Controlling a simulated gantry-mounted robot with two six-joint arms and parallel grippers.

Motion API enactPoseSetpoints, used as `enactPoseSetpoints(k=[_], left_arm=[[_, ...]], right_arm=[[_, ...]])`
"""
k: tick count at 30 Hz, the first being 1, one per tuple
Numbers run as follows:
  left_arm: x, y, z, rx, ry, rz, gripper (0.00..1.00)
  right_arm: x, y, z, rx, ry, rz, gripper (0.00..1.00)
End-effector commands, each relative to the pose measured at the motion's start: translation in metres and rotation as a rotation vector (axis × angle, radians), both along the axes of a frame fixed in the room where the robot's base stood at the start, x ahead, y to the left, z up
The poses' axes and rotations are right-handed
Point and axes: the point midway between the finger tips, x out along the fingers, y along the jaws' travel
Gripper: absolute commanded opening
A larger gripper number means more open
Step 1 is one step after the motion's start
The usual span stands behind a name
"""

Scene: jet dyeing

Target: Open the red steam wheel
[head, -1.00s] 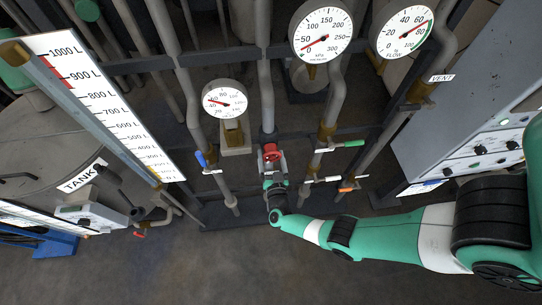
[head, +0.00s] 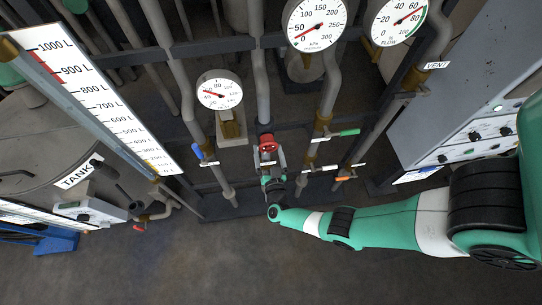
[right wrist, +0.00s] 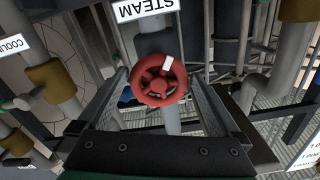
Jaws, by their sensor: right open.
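The red steam wheel (head: 267,142) sits on a vertical grey pipe in the middle of the head view. In the right wrist view the wheel (right wrist: 147,86) faces the camera, with a small white mark on its rim, below a STEAM label (right wrist: 146,9). My right gripper (head: 270,158) is just in front of the wheel. In the right wrist view its fingers (right wrist: 160,92) are apart, one on each side of the wheel, and gaps show between fingers and rim. I cannot tell how deep the wheel lies between the fingertips. My left gripper is out of view.
Beside the wheel stand pipes with a blue-handled valve (head: 199,153) on the left, and green-handled (head: 349,132) and orange-handled (head: 343,178) valves on the right. Gauges hang above. A control cabinet (head: 440,105) is at right and a tank (head: 50,140) at left. The floor in front is clear.

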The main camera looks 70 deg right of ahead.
Motion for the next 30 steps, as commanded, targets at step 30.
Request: enactPoseSetpoints(k=[30], left_arm=[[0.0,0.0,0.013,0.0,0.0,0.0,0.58]], right_arm=[[-0.051,0.084,0.0,-0.001,0.002,-0.001,1.0]])
